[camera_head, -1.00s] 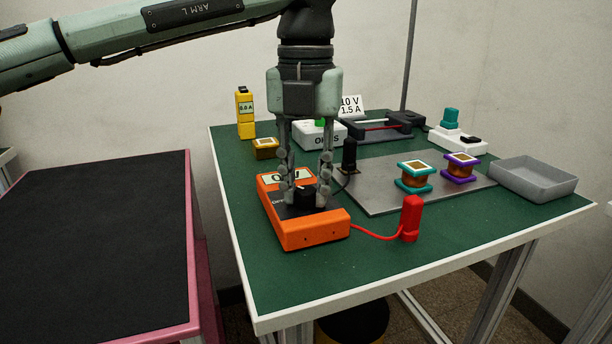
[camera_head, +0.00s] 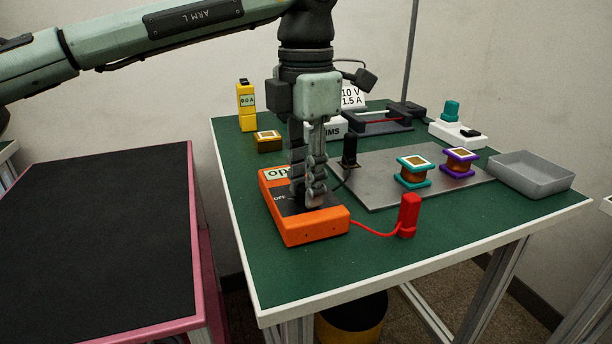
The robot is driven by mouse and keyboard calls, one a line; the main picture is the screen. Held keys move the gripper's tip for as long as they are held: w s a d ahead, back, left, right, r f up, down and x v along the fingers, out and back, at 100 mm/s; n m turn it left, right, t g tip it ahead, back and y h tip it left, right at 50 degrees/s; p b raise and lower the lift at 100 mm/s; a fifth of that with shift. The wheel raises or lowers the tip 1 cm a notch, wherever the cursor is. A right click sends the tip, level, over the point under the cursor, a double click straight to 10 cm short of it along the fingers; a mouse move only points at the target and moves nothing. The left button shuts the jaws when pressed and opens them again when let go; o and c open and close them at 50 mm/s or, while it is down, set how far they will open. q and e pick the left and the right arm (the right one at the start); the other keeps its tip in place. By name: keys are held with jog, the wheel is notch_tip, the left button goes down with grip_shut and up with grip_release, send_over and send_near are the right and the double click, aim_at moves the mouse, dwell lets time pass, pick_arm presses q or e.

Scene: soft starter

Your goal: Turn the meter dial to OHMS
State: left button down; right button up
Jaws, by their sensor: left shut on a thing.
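The orange meter (camera_head: 303,229) lies on the green table top, with a black face and a small display (camera_head: 274,174) at its far end. The word OFF shows on the face, left of the fingers. My left gripper (camera_head: 312,196) points straight down over the meter's face and is shut on the dial, which its fingers hide almost wholly. The display is partly covered by the fingers and I cannot read it fully. I cannot see where the dial points. My right gripper is not in view.
A red probe (camera_head: 408,215) is wired to the meter's right side; a black probe (camera_head: 349,151) stands behind. A metal plate (camera_head: 377,194) bears two coils. A grey tray (camera_head: 531,175) is at right. A yellow meter (camera_head: 246,106) stands at the back left.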

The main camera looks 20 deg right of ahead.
pick_arm(q)
jog(key=shift+m, duration=0.5)
jog(key=c, duration=1.2)
grip_release()
notch_tip(320, 180, up, 12)
jog(key=shift+s, duration=0.1)
